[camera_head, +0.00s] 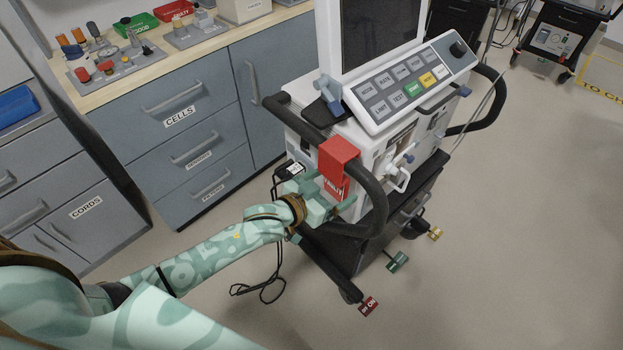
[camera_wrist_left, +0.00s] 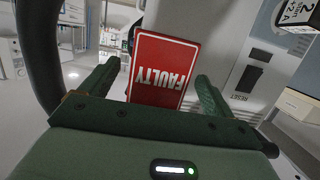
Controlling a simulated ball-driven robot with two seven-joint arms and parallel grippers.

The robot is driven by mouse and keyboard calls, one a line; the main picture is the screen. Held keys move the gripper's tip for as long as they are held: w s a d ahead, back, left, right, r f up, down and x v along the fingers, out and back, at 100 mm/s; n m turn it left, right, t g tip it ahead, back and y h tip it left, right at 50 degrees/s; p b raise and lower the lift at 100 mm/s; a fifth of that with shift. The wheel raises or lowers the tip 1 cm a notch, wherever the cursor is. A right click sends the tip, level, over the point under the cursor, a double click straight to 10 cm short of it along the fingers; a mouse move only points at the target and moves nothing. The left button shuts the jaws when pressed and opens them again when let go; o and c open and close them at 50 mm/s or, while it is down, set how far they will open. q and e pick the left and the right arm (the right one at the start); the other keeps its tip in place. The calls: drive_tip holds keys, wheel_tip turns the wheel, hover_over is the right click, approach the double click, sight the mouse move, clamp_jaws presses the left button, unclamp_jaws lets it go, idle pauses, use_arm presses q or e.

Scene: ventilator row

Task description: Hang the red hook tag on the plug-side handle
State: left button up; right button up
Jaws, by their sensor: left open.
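The red hook tag (camera_head: 340,155) is over the black handle (camera_head: 372,195) on the near left side of the ventilator (camera_head: 355,120). Its hooked top wraps over the bar and its lettered face hangs below. In the left wrist view the tag (camera_wrist_left: 160,72) reads FAULTY upside down, between two spread green fingers with gaps at both sides. My left gripper (camera_head: 328,196) is open at the tag's lower part. The handle (camera_wrist_left: 38,60) shows at the left of the wrist view. The underside of the hook is hidden. My right gripper is not in view.
A black cord (camera_head: 268,290) hangs from a plug (camera_head: 290,170) beside the gripper and coils on the floor. Drawers and a counter (camera_head: 100,100) stand at left. Coloured foot tags mark the cart's base.

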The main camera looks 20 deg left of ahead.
use_arm(q)
drive_tip(key=p+v, duration=0.4)
drive_tip(key=v, duration=1.1)
drive_tip(key=shift+s+r, duration=0.2)
drive_tip(key=shift+s, duration=0.05)
drive_tip(key=shift+a, duration=0.15)
